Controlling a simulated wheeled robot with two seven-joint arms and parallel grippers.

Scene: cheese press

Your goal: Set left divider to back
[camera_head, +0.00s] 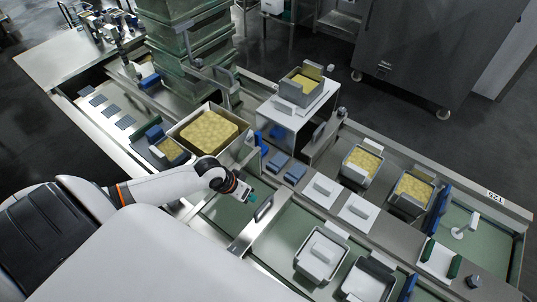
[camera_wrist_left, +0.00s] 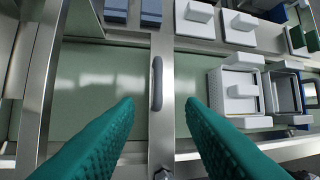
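The left divider (camera_head: 245,235) looks like a flat steel bar lying across the green-floored trough, with a dark handle (camera_head: 264,208) on it. In the left wrist view the bar (camera_wrist_left: 161,130) runs up the middle, with the dark handle (camera_wrist_left: 157,85) along it. My left gripper (camera_head: 243,198) is above the trough near the handle in the head view. In the left wrist view its teal fingers (camera_wrist_left: 160,105) are apart, with the bar and handle showing between them and nothing held. Contact with the handle is not visible. My right gripper is not in view.
A large tub of yellow curd (camera_head: 178,137) stands behind my left arm. Blue blocks (camera_head: 286,166) and white lids (camera_head: 323,190) sit on the ledge behind the trough. White molds (camera_head: 321,255) stand in the trough to the right. The green floor (camera_wrist_left: 95,85) beside the divider is clear.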

